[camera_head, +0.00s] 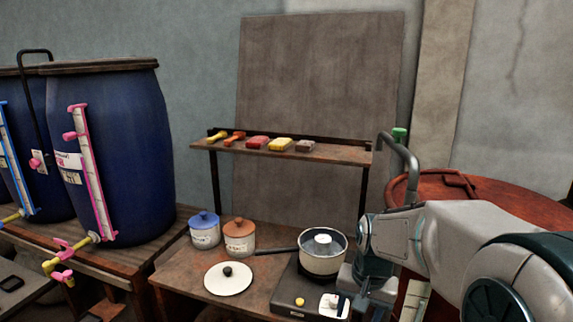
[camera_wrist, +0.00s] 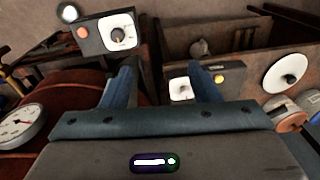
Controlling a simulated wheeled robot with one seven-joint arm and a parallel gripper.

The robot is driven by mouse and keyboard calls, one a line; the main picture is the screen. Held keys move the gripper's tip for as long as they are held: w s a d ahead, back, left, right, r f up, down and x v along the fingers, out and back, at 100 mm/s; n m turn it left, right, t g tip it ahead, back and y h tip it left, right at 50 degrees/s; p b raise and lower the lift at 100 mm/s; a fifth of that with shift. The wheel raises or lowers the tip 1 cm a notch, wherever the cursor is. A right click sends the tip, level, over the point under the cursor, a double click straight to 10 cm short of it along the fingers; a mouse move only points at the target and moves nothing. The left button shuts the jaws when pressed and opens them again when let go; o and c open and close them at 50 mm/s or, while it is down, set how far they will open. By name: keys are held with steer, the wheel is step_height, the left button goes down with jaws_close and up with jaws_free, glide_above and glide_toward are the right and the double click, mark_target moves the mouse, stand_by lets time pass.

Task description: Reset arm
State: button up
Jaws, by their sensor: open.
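My gripper (camera_wrist: 163,88) is open in the wrist view, its two blue-grey fingers apart with nothing between them.
A blue-lidded jar (camera_head: 205,234), an orange-lidded jar (camera_head: 239,240) and a white lid (camera_head: 228,279) are on the low table. A shelf (camera_head: 340,155) holds brushes and sponges. Blue barrels (camera_head: 120,150) stand left. A rusty red drum (camera_head: 500,195) stands behind my arm.

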steer(key=s+r+n+t+p, duration=0.1)
steer(key=s+r+n, duration=0.3)
steer(key=s, duration=1)
steer(key=shift+r+t+h+p, duration=0.2)
steer(key=shift+t+h+p, duration=0.1)
steer(key=shift+t+p, duration=0.1)
